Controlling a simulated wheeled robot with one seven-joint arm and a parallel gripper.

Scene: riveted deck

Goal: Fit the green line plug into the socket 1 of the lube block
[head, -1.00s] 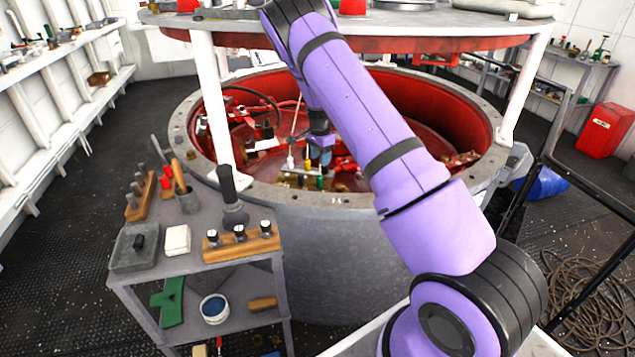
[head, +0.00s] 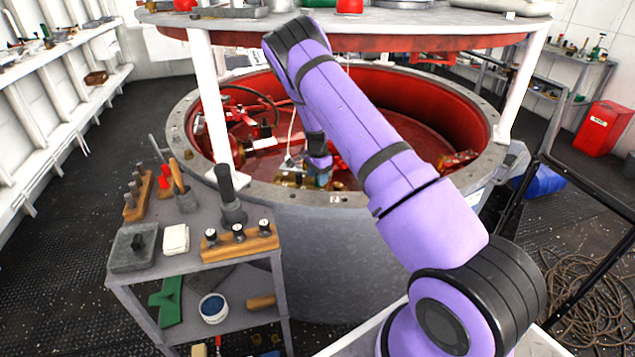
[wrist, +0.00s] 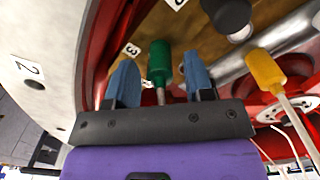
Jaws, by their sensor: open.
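In the wrist view, the green line plug (wrist: 159,62) stands between the two blue fingertips of my gripper (wrist: 158,82), with a gap on each side. My gripper is open and holds nothing. A thin metal stem shows at the plug's lower end. A yellow plug (wrist: 265,68) with a pale line is to the right. A brass-coloured surface (wrist: 200,50) behind the plugs bears number tags. I cannot make out socket 1. In the head view, my gripper (head: 318,177) is low inside the round red well near its front rim, and the green plug is hidden.
The well's grey rim (head: 345,199) runs close by my gripper; in the wrist view the rim with tag 2 is at left. A dark rounded knob (wrist: 228,14) and a grey pipe (wrist: 285,40) are near the plugs. A cart (head: 228,255) with tools stands at left.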

